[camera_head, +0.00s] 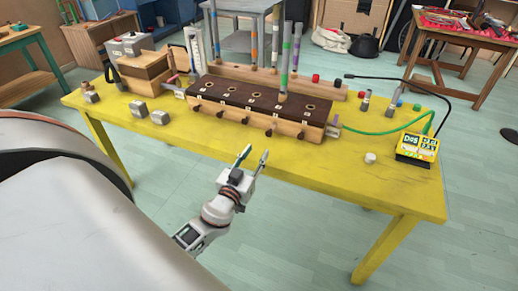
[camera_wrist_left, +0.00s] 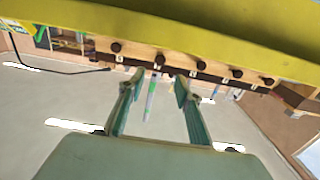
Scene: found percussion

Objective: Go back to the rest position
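My left gripper (camera_head: 256,151) is open and empty, in front of the yellow table's (camera_head: 330,172) front edge. Its two fingers are spread apart, with nothing between them; they also show open in the left wrist view (camera_wrist_left: 156,86). A long wooden box (camera_head: 250,103) with a dark top, holes and front knobs stands on the table beyond the gripper, apart from it. A grey tube with a green band (camera_head: 285,60) stands upright in one of its holes. The box's knobs (camera_wrist_left: 159,60) show near the top of the left wrist view. My right gripper is not in view.
Several banded tubes stand in a wooden rack (camera_head: 325,92) behind the box. A yellow device (camera_head: 417,147) with a green cable (camera_head: 385,132) sits at the table's right. Grey blocks (camera_head: 139,108) lie at the left. The floor (camera_head: 310,225) in front is clear.

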